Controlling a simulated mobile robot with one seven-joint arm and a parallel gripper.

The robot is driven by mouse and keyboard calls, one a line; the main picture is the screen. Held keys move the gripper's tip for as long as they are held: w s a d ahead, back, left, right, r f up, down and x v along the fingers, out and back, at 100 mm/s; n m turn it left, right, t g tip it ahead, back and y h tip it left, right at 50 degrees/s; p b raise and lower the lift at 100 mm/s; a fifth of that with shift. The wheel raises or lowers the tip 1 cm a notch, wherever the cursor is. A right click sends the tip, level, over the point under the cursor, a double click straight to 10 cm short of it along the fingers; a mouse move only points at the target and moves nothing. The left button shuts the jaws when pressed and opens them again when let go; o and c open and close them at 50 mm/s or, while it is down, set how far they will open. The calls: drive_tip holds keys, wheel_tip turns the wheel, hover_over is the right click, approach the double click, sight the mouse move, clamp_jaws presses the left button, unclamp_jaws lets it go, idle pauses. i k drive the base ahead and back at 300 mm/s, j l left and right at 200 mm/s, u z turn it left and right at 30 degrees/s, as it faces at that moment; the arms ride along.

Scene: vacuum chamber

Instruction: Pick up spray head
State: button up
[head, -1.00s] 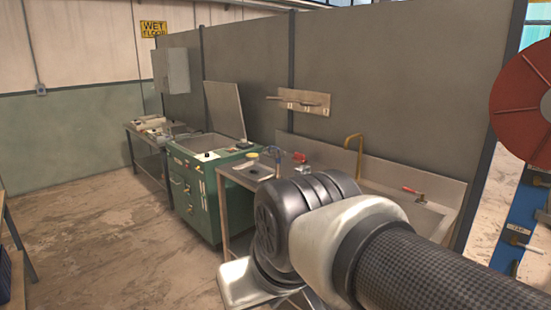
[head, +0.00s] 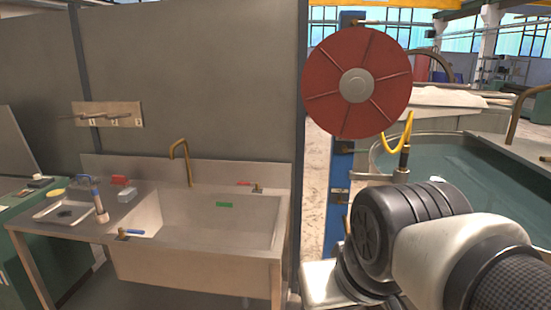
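A yellow hose (head: 398,132) comes down from the red reel (head: 340,75). It ends in a dark fitting with a brass-coloured lower part, which looks like the spray head (head: 404,158). The fitting hangs upright at a small bracket, above and behind my arm in the picture. It is small, so I cannot make out its details. My arm's dark and pale links fill the lower right. My gripper is out of the picture, so its state does not show.
A blue post (head: 341,150) carries the reel. A water-filled tank (head: 450,160) stands at the right. A grey partition stands behind the bench.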

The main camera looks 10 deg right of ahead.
sight(405, 149)
drive_tip(key=z, duration=1.05)
drive_tip(key=i+l+u, duration=0.1)
drive_tip(key=i+l, duration=0.05)
